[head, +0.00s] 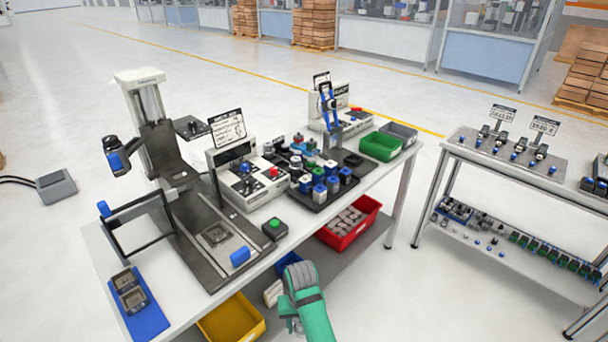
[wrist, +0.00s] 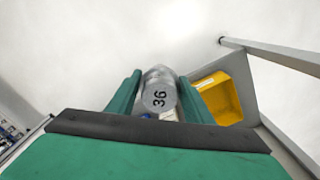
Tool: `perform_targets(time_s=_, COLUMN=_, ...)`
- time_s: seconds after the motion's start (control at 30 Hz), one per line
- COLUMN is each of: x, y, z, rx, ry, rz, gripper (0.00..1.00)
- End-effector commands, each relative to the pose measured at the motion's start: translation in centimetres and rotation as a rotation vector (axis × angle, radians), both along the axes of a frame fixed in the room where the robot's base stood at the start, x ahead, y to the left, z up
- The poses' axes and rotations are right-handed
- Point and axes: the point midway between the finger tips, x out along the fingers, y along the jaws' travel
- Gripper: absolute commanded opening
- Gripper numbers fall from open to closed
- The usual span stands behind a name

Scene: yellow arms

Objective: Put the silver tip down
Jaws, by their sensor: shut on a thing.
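The silver tip (wrist: 159,88) is a grey metal cylinder marked "36" in the wrist view. It sits between the two green fingers of my gripper (wrist: 158,100), which is shut on it. In the head view my gripper (head: 291,324) shows at the bottom centre, in front of the workbench and off its top. The silver tip cannot be made out clearly in the head view.
The workbench (head: 180,312) holds a black press stand (head: 190,225), a tray of several blue-and-white parts (head: 318,190) and green (head: 380,146) and grey bins. Below are red (head: 348,240) and yellow (head: 232,320) bins. A second table (head: 470,152) stands right, beyond open floor.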

Motion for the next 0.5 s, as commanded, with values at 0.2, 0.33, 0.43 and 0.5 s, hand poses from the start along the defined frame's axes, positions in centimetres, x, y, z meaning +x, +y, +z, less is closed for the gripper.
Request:
perform_targets(time_s=0.2, x=-3.1, y=-0.1, z=-5.0, rx=0.004, ry=0.005, rz=-0.080, gripper=0.13)
perform_targets(time_s=0.33, x=-4.5, y=-0.4, z=-6.8, rx=0.002, ry=0.003, rz=-0.110, gripper=0.13)
perform_targets(time_s=0.43, x=-5.1, y=-0.6, z=-7.6, rx=0.001, ry=0.001, rz=-0.122, gripper=0.13)
perform_targets(time_s=0.5, x=-5.5, y=-0.6, z=-8.0, rx=0.002, ry=0.001, rz=-0.127, gripper=0.13)
